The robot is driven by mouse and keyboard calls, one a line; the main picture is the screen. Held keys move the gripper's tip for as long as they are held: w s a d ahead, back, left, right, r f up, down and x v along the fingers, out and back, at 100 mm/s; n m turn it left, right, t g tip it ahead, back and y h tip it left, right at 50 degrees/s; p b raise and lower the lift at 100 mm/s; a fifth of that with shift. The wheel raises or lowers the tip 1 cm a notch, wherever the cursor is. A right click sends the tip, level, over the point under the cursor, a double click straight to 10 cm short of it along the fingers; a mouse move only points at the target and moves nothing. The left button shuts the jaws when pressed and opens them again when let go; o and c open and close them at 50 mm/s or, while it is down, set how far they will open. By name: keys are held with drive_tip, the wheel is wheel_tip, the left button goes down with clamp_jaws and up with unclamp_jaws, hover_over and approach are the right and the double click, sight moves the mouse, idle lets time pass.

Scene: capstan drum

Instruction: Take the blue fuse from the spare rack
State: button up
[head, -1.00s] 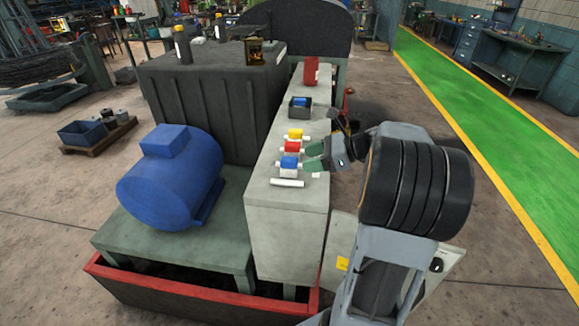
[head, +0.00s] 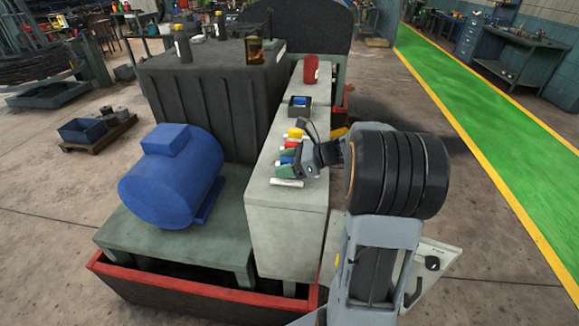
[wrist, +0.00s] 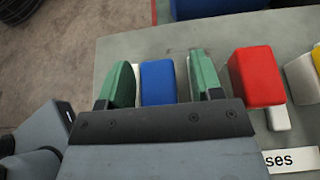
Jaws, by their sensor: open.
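The blue fuse (wrist: 158,83) stands in the spare rack on top of the grey cabinet (head: 288,225). In the wrist view my gripper (wrist: 161,70) is open, with one green finger on each side of the blue fuse. A gap shows on both sides, wider on the right. In the head view my gripper (head: 289,163) hangs over the near end of the fuse row, and its fingers partly hide the blue fuse (head: 287,160). The lower part of the fuse is hidden behind the gripper body in the wrist view.
The red fuse (wrist: 256,77) is close to the right finger, with a yellow fuse (head: 295,132) beyond it. A white label (wrist: 291,160) reads "ses". A dark open box (head: 299,107) and a red can (head: 311,70) stand farther along the cabinet top.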

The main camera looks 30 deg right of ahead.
drive_tip(key=shift+c, duration=0.3)
drive_tip(key=c, duration=0.9)
drive_tip(key=shift+c, duration=0.3)
drive_tip(key=shift+r, duration=0.15)
